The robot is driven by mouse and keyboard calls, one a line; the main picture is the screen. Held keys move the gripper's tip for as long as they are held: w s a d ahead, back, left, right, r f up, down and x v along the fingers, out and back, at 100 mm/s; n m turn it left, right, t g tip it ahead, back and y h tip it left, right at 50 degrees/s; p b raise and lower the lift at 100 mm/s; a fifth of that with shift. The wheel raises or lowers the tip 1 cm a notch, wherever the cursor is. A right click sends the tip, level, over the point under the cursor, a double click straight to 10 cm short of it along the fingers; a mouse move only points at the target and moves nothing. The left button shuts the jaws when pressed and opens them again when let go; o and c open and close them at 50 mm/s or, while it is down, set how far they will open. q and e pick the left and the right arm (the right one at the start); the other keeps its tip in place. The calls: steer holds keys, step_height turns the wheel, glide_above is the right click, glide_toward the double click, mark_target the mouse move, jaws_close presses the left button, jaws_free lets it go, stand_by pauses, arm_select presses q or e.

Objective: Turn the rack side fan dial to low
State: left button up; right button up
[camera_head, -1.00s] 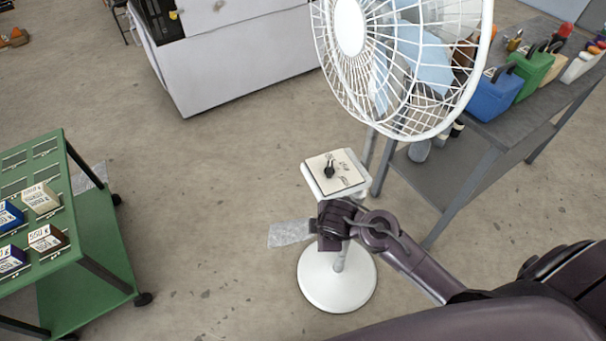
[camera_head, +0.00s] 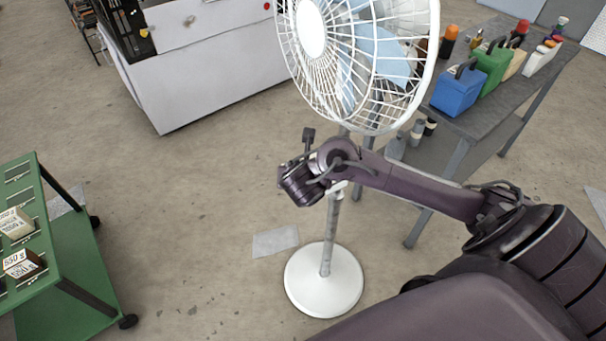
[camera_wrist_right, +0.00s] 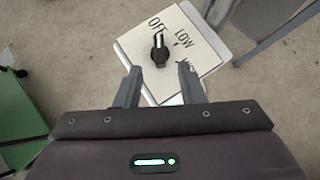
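The fan (camera_head: 358,60) is white with a caged head on a round base. In the right wrist view its control panel (camera_wrist_right: 130,50) carries a black dial (camera_wrist_right: 160,52). The dial's white mark points up, toward the OFF label and left of the LOW label. My right gripper (camera_wrist_right: 160,78) is open and empty; its fingertips are either side of the picture's middle, just below the dial. In the head view the right gripper (camera_head: 308,138) is in front of the fan stand and hides the panel. My left gripper is not in view.
A grey rack (camera_head: 465,150) at right holds a blue box (camera_head: 460,90), a green box (camera_head: 492,65) and bottles. A green cart (camera_head: 75,265) stands at left and a white cabinet (camera_head: 215,60) at the back.

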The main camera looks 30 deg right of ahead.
steer(key=b+x, duration=0.2)
steer(key=x, duration=0.4)
steer(key=shift+r+b, duration=0.1)
steer(key=shift+b, duration=0.2)
jaws_close()
